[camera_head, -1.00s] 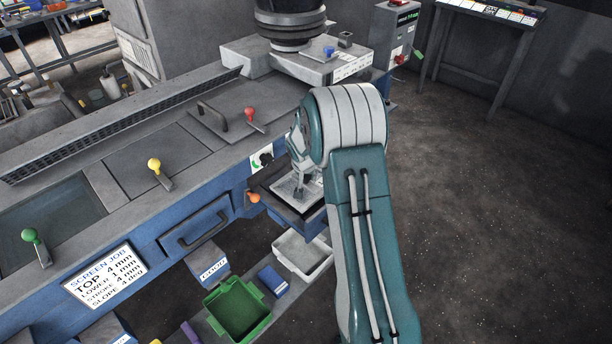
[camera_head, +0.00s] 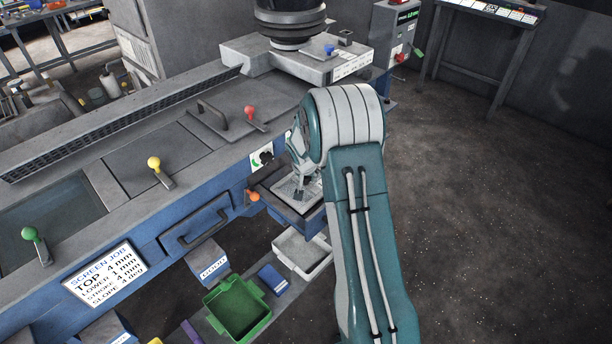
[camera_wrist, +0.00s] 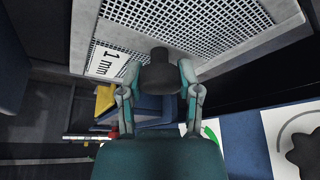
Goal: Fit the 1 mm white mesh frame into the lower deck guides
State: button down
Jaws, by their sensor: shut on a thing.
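The 1 mm white mesh frame (camera_wrist: 190,25) fills the top of the wrist view, with its "1 mm" label at the left of the mesh. A dark knob (camera_wrist: 160,75) at the frame's near edge sits between the fingers of my gripper (camera_wrist: 160,80), which is shut on it. In the head view the frame (camera_head: 287,190) lies at the open dark-lined lower deck (camera_head: 292,214) at the machine's right end, below my gripper (camera_head: 301,190). I cannot tell whether its edges sit in the guides, which are hidden.
An orange-knobbed lever (camera_head: 253,195) stands just left of the deck opening. Below are a white tray (camera_head: 303,254), a blue box (camera_head: 272,280) and a green bin (camera_head: 237,309). The job card (camera_head: 105,272) reads top 4 mm, lower 1 mm. Open floor lies right of my arm.

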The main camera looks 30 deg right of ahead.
jog(key=shift+f, duration=0.8)
jog(key=shift+c, duration=1)
grip_release()
jog(key=v, duration=1.1)
jog(key=shift+r, duration=0.4)
jog(key=shift+a, duration=0.15)
